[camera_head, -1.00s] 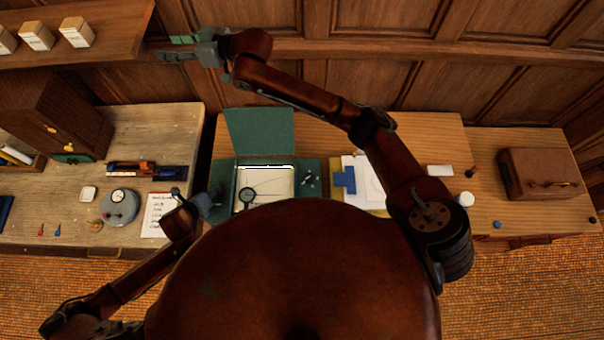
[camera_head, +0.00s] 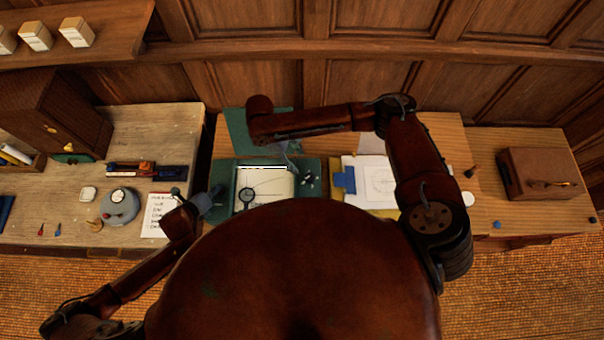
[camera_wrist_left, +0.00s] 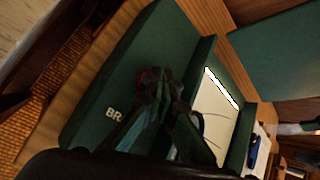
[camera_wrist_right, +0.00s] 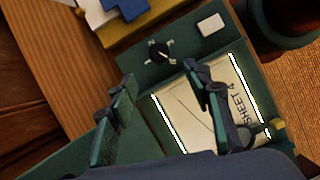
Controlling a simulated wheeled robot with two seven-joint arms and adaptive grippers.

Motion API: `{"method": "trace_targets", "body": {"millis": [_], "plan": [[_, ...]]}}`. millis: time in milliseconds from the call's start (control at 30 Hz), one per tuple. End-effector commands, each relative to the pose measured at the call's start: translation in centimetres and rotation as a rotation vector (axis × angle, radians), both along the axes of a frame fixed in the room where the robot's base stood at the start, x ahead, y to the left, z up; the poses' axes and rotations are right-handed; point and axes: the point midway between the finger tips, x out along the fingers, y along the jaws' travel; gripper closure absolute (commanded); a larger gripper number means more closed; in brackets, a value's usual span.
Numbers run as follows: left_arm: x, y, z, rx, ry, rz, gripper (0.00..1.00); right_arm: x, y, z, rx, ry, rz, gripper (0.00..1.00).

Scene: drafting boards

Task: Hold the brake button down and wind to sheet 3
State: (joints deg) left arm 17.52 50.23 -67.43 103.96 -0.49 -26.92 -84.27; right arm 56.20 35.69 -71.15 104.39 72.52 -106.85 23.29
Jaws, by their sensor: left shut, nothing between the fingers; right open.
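The green sheet box (camera_head: 225,180) stands open on the middle desk, its lid (camera_head: 238,130) raised at the back. Its window (camera_wrist_right: 180,105) shows a cream sheet with a curved line and the text "SHEET 4". A dark cross-handled winding knob (camera_wrist_right: 160,52) is on the panel beside the window. My left gripper (camera_wrist_left: 160,82) is shut and empty, its tips down at the other panel by the letters "BR" (camera_wrist_left: 113,114). A reddish part shows behind the tips; I cannot tell if the button is pressed. My right gripper (camera_wrist_right: 162,80) is open above the window, apart from the knob.
A yellow-edged board with papers (camera_head: 372,180) and a blue piece lies right of the box. A white square piece (camera_wrist_right: 210,25) sits on the knob panel. A round grey device (camera_head: 120,207) and a written note (camera_head: 158,213) are on the left desk.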

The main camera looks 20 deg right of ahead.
Motion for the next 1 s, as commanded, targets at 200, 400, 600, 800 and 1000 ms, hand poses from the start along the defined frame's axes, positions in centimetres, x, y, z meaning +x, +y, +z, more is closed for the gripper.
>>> {"method": "trace_targets", "body": {"millis": [200, 400, 600, 800, 1000], "plan": [[-0.1, 0.1, -0.2, 0.002, 0.003, 0.001, 1.0, -0.1, -0.2, 0.0, -0.009, 0.002, 0.002, 0.54], [-0.1, 0.1, -0.2, 0.002, 0.003, 0.001, 1.0, -0.1, -0.3, -0.2, -0.009, 0.002, 0.002, 0.54], [-0.1, 0.1, -0.2, 0.002, 0.003, 0.001, 1.0, -0.8, -1.1, -2.5, -0.009, 0.004, 0.001, 0.54], [-0.1, 0.1, -0.2, 0.002, 0.003, 0.001, 1.0, -1.6, -2.3, -6.2, -0.009, 0.004, 0.0, 0.54], [-0.1, 0.1, -0.2, 0.002, 0.003, 0.001, 1.0, -2.3, -3.3, -9.3, -0.008, 0.002, 0.0, 0.54]]}}
